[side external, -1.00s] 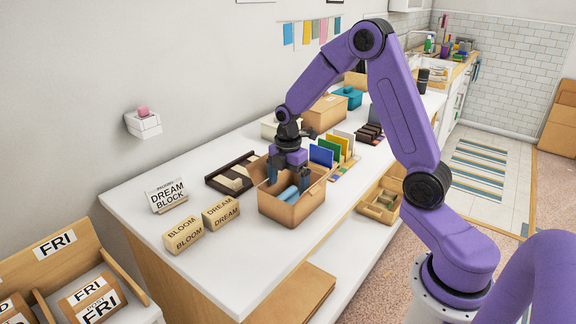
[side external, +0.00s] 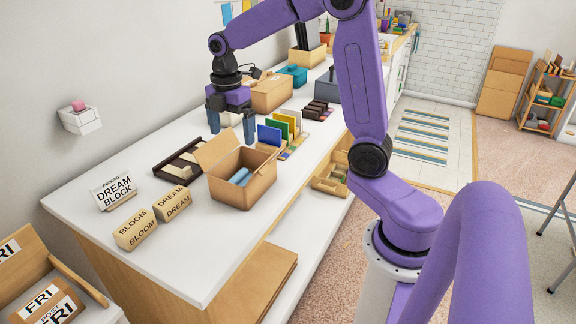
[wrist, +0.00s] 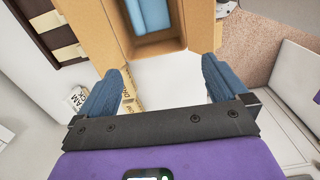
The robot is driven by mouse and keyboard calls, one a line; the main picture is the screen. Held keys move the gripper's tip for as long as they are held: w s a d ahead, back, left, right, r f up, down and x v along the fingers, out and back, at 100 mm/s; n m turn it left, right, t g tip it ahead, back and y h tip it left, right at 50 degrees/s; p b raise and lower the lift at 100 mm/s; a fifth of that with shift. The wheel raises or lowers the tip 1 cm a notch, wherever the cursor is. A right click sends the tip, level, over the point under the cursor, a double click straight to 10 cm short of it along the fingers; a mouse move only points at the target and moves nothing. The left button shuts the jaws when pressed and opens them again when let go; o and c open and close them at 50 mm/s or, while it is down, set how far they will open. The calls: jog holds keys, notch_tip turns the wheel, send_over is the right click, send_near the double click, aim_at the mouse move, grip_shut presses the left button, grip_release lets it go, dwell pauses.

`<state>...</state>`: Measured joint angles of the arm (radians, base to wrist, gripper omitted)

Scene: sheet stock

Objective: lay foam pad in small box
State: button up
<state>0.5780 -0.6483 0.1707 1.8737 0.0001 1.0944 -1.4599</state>
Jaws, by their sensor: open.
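A small open cardboard box (side external: 243,187) stands on the white table with a flap raised; it also shows at the top of the wrist view (wrist: 98,30). A light blue item (side external: 240,176) in two parts lies inside it. My gripper (side external: 231,135) is open, behind the box and above the table. A pale block (side external: 230,119) shows behind its fingers. Nothing is held.
A dark tray with pale pieces (side external: 180,168) lies left of the box. Colored upright sheets (side external: 276,133) stand in a rack to its right. A larger carton (side external: 270,95) stands behind. Lettered blocks (side external: 150,218) and a sign (side external: 114,190) stand in front at left.

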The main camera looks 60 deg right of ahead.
jog(key=s+a+m, duration=0.2)
jog(key=s+a, duration=0.8)
jog(key=s, duration=0.2)
jog(key=s+f+m, duration=0.3)
jog(key=s, duration=1.2)
jog(key=shift+s+a+f, duration=0.15)
jog(key=shift+s+f, duration=0.05)
jog(key=shift+s, duration=0.1)
